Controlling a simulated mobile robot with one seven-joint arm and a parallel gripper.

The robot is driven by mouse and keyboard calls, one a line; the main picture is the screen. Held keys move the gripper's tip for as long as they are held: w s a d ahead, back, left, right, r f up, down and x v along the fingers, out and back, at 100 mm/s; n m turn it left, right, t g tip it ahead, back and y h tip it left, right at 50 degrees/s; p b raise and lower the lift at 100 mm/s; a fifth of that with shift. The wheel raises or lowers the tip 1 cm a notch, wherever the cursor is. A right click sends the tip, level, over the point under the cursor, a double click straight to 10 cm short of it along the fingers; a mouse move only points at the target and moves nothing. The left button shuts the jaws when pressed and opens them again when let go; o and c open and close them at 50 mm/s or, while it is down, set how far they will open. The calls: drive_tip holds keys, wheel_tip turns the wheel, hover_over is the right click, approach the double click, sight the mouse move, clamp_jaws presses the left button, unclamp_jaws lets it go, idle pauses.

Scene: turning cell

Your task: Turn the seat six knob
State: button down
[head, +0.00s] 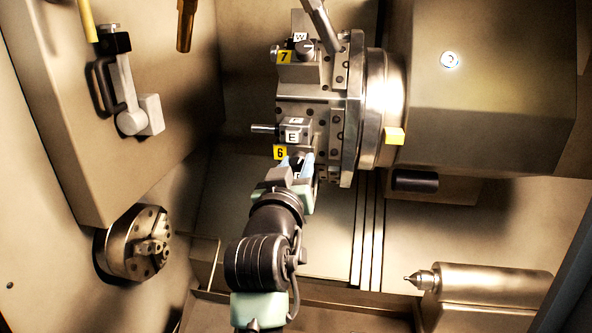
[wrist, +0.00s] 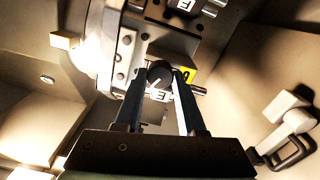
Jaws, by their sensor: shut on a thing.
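The seat six knob (wrist: 159,72) is a dark round knob on the turret's tool block, beside the yellow "6" tag (wrist: 187,76) and a white letter plate. In the head view the "6" tag (head: 280,153) shows just left of my fingers, and the knob is mostly hidden by them. My gripper (head: 295,163) reaches up to the lower part of the turret (head: 342,130). In the wrist view the two dark fingers of my gripper (wrist: 158,82) are shut on the knob, one on each side. The knob's pointer direction cannot be made out.
The seat seven knob (head: 306,46) with its yellow "7" tag (head: 284,57) sits higher on the turret. A chuck (head: 140,243) is at the lower left, a tailstock (head: 490,283) at the lower right. A door with a handle (head: 103,85) stands at the left.

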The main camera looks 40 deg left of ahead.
drive_tip(key=m+b, duration=0.2)
drive_tip(key=m, duration=0.4)
drive_tip(key=shift+f, duration=0.1)
drive_tip(key=m+b, duration=0.2)
drive_tip(key=m, duration=0.4)
drive_tip(key=shift+w+d+m, duration=0.1)
drive_tip(key=shift+d+m, duration=0.05)
drive_tip(key=shift+m, duration=0.15)
idle(0.3)
drive_tip(key=c, duration=0.5)
unclamp_jaws()
drive_tip(key=b+v, duration=0.4)
drive_tip(key=v, duration=0.9)
drive_tip(key=shift+w, duration=0.1)
